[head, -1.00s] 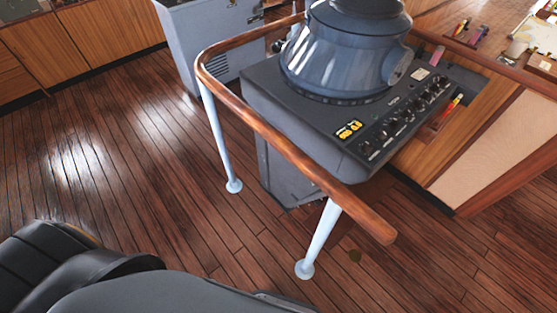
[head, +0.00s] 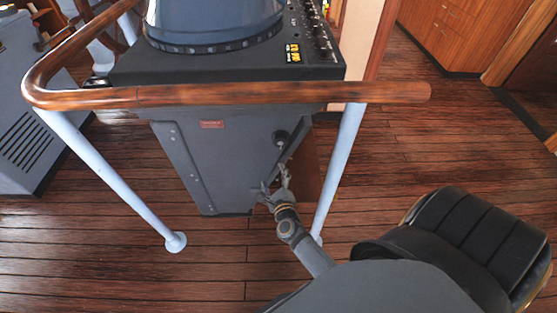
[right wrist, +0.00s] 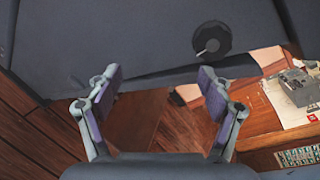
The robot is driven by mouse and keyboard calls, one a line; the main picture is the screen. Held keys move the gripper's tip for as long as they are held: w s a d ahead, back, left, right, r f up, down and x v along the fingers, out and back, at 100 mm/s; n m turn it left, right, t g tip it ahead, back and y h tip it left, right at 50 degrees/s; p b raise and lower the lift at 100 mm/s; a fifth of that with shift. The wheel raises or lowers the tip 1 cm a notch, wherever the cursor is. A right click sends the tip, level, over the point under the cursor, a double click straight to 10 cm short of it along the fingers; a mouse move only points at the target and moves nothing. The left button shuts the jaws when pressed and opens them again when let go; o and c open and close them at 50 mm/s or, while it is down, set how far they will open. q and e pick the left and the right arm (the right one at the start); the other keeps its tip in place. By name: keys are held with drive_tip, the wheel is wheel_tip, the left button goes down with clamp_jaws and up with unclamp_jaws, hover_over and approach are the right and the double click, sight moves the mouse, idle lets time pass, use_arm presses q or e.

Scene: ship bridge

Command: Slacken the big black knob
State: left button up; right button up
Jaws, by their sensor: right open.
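The big black knob (head: 280,137) sits on the upper right of the grey console's (head: 208,160) side, under the wooden rail. In the right wrist view the round knob (right wrist: 208,40) is at the upper right, with a pale line on its face. My right gripper (head: 275,180) is open and empty, a little below the knob in the head view. In the right wrist view its two fingers (right wrist: 160,75) are spread wide, and the knob lies beyond the right fingertip, apart from it. My left gripper is not in view.
A curved wooden handrail (head: 240,94) on pale blue posts (head: 340,160) stands in front of the console, with my right arm reaching under it. A black padded seat (head: 460,240) is at the lower right. The plank floor (head: 90,260) is clear at the left.

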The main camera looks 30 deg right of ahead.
sight(281, 142)
drive_tip(key=w+d+r+m+h+b, duration=0.1)
drive_tip(key=d+r+m+h+b, duration=0.4)
drive_tip(key=m, duration=0.7)
drive_tip(key=shift+y, duration=0.3)
drive_tip(key=x, duration=0.3)
drive_tip(key=p+x, duration=0.1)
drive_tip(key=x, duration=0.1)
drive_tip(key=p+x, duration=0.1)
drive_tip(key=x, duration=0.2)
drive_tip(key=shift+w+a+r, duration=0.2)
drive_tip(key=shift+w+a, duration=0.05)
drive_tip(key=shift+w, duration=0.25)
drive_tip(key=shift+w+d, duration=0.25)
drive_tip(key=shift+w, duration=0.1)
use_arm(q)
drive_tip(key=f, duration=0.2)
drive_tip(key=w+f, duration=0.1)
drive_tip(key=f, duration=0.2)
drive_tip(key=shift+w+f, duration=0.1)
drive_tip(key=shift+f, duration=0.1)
use_arm(e)
drive_tip(key=shift+c, duration=0.4)
